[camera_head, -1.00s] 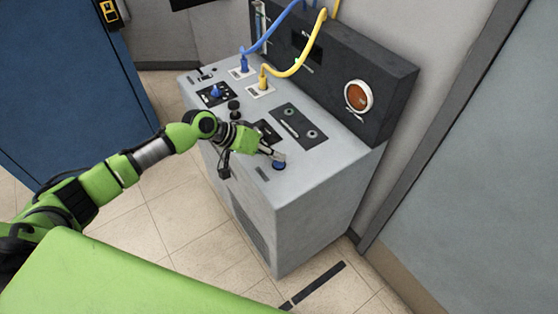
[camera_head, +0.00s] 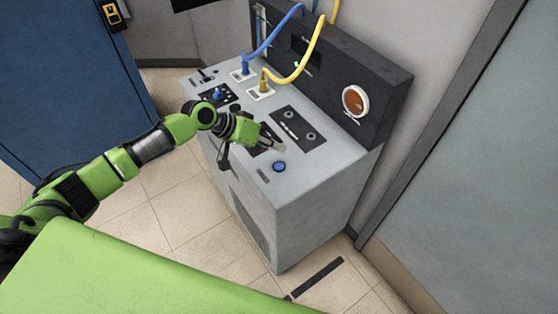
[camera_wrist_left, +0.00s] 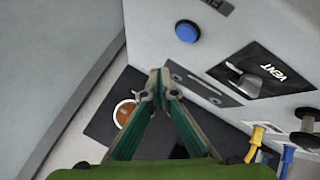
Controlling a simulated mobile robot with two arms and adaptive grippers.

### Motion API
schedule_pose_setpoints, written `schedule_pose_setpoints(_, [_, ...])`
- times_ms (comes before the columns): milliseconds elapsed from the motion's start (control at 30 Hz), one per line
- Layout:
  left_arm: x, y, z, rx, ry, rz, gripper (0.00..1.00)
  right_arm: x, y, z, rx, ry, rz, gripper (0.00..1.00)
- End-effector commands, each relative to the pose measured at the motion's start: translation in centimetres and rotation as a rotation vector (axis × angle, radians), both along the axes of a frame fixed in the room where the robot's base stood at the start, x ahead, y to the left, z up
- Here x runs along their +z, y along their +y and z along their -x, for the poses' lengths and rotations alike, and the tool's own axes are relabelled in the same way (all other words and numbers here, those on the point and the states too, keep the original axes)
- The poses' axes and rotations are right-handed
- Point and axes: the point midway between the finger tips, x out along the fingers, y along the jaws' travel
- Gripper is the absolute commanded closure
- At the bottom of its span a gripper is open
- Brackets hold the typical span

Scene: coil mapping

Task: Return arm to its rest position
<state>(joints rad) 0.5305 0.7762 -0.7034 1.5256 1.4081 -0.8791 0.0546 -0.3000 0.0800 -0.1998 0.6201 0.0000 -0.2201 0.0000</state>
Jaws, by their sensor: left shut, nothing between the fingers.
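My left gripper (camera_head: 278,148) is over the top of the grey console (camera_head: 305,195) in the head view, its arm coming in from the left. Its fingers are shut with nothing between them, and in the wrist view the fingertips (camera_wrist_left: 160,82) meet. The round blue button (camera_head: 279,167) is just below the fingertips in the head view, uncovered and apart from them. The blue button also shows at the top of the wrist view (camera_wrist_left: 187,32). My right gripper is not in view.
The console's dark back panel carries a round orange gauge (camera_head: 355,101). A blue cable (camera_head: 272,43) and a yellow cable (camera_head: 309,62) plug into the console top. A black VENT switch (camera_wrist_left: 250,82) shows beside the fingers. A blue cabinet (camera_head: 65,80) stands left; tiled floor lies between.

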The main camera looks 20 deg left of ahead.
Motion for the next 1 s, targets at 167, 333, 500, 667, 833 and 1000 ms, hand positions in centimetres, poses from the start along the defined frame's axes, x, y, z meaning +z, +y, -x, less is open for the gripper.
schedule_pose_setpoints(167, [0.0,0.0,0.0,0.000,0.001,0.000,1.00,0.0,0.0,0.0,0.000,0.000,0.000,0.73])
schedule_pose_setpoints(333, [0.0,0.0,0.0,0.001,0.001,0.000,1.00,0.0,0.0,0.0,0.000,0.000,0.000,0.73])
schedule_pose_setpoints(500, [-0.1,-0.1,0.1,-0.002,0.001,0.000,1.00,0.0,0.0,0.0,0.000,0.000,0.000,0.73])
schedule_pose_setpoints(667, [-1.8,-2.8,3.0,-0.071,0.010,-0.023,1.00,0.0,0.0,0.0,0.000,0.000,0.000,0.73])
schedule_pose_setpoints(833, [-4.9,-8.3,10.7,-0.213,0.000,-0.100,1.00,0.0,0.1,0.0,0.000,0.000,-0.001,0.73])
schedule_pose_setpoints(1000, [-6.1,-10.2,17.3,-0.245,-0.027,-0.209,1.00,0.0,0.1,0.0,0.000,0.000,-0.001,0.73])
